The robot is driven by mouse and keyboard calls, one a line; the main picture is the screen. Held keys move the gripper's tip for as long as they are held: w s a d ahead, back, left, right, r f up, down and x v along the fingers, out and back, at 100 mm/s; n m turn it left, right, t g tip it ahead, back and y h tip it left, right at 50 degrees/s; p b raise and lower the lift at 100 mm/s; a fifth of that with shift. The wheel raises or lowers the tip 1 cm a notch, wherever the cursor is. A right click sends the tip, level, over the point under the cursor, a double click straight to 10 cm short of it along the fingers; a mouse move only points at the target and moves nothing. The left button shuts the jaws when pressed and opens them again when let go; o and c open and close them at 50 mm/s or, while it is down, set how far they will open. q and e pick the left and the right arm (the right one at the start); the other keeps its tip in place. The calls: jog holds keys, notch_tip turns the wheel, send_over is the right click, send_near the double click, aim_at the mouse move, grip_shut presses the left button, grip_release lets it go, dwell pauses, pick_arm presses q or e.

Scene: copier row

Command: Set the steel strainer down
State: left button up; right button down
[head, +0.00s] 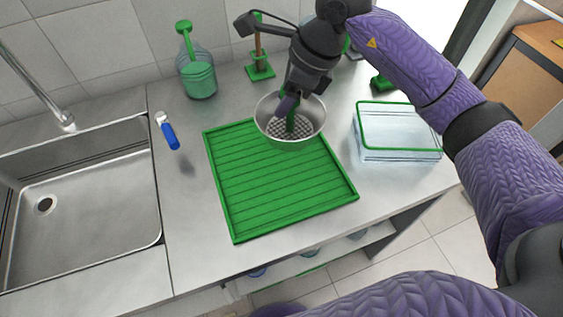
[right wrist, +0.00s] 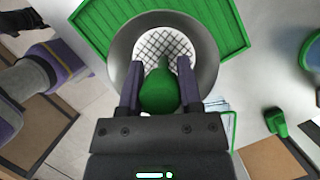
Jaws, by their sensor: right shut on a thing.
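The steel strainer (head: 290,138) is a round steel bowl with a mesh bottom and a green handle. It overlaps the far right edge of the green ribbed tray (head: 270,195) in the head view. My right gripper (head: 290,105) is above the bowl, shut on the strainer's green grip. In the right wrist view the green grip (right wrist: 160,92) sits between the two fingers, with the bowl (right wrist: 205,45) around and beyond it. I cannot tell whether the bowl touches the tray or hangs just above it. My left gripper is not in view.
A sink (head: 85,205) is at the left, with a blue-handled tool (head: 168,133) beside it. A clear box with a green-rimmed lid (head: 398,130) is right of the tray. The near part of the tray is bare.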

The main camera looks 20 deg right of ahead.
jog(key=m, duration=0.1)
jog(key=w+m+t, duration=0.1)
jog(key=m, duration=0.1)
jog(key=shift+d+f+h+b, duration=0.1)
jog(key=shift+f+h+b, duration=0.1)
jog(key=shift+h+b, duration=0.1)
notch_tip(320, 180, down, 10)
jog(key=shift+r+b, duration=0.1)
jog(key=shift+b, duration=0.95)
jog(key=shift+c, duration=1.4)
grip_release()
